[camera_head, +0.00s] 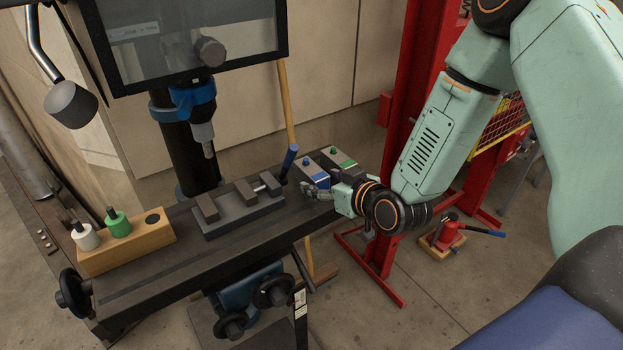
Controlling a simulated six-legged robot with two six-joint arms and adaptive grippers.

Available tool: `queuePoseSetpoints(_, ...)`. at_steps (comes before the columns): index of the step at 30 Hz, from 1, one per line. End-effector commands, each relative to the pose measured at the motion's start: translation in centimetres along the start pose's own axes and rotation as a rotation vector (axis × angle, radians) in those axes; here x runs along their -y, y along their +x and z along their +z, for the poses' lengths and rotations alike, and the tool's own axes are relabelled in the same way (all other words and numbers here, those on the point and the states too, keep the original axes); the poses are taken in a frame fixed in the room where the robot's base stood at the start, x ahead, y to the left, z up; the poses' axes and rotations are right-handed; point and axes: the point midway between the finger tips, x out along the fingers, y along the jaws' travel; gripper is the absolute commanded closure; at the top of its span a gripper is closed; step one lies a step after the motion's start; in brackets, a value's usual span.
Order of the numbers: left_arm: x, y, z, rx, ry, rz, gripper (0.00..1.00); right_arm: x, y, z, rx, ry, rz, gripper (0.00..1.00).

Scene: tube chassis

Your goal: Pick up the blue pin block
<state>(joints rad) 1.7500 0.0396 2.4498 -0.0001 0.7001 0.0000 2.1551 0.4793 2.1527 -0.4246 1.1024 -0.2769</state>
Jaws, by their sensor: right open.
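The blue pin block (309,169) is a grey block with a blue knob on top and a blue patch at its near end. It sits at the right end of the dark machine table (240,249). My right gripper (309,188) reaches in from the right. It is open, with its fingers at the near end of the blue pin block, covering part of its lower side. I cannot tell whether they touch it. My left gripper is not in view.
A similar grey block with a green knob (338,157) stands close to the right. A wooden holder (128,248) with white and green plugs is at the far left. A red frame (405,110) rises behind my arm.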

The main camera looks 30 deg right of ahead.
Motion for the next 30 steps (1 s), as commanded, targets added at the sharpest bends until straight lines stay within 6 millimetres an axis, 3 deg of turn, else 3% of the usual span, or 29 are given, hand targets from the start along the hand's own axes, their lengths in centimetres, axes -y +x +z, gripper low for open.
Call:
queuePoseSetpoints(6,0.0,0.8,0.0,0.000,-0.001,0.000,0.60,0.1,2.6,0.0,-0.001,-0.003,-0.001,0.36)
queuePoseSetpoints(14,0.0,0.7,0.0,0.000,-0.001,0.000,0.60,0.1,2.9,-0.1,0.001,0.001,-0.001,0.36)
queuePoseSetpoints(30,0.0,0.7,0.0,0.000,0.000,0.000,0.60,0.1,2.9,0.0,0.001,0.000,-0.001,0.81)
